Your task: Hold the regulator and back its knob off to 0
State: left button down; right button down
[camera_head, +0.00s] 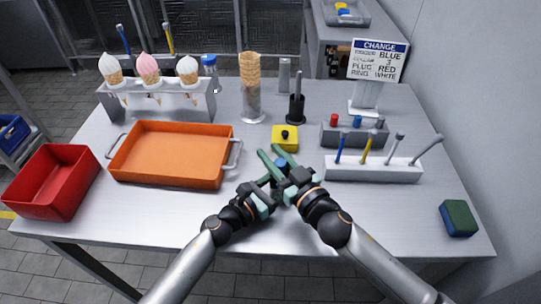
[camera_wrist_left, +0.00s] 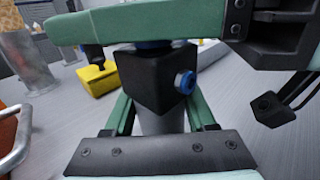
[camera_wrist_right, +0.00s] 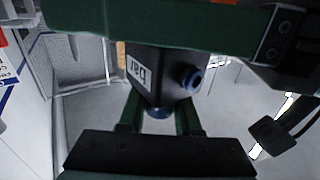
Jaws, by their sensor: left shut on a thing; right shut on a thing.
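The regulator is a dark block with a blue side fitting, held upright between my grippers above the table. In the left wrist view the block (camera_wrist_left: 155,80) shows a grey cylinder below it. In the right wrist view the block (camera_wrist_right: 150,75) carries a white label reading "bar", with its blue knob (camera_wrist_right: 158,113) at the block's end. My left gripper (camera_head: 278,174) is shut on the regulator's body. My right gripper (camera_head: 271,161) is shut at the knob end, its finger across the top of the left wrist view. The head view shows little of the regulator; the knob's setting cannot be read.
A yellow block (camera_head: 285,143) with a black knob stands just beyond the grippers. An orange tray (camera_head: 170,180) and red bin (camera_head: 50,190) lie left. A white tool rack (camera_head: 375,172), a grey block (camera_head: 335,138) and a sign (camera_head: 377,62) stand right.

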aim_at(284, 169)
jog(key=shift+d+r+m+t+h, duration=0.1)
jog(key=shift+m+t+h, duration=0.55)
jog(key=shift+h, duration=0.45)
jog(key=shift+w+d, duration=0.1)
jog(key=c, duration=0.6)
grip_release()
jog(key=shift+v, duration=3.8)
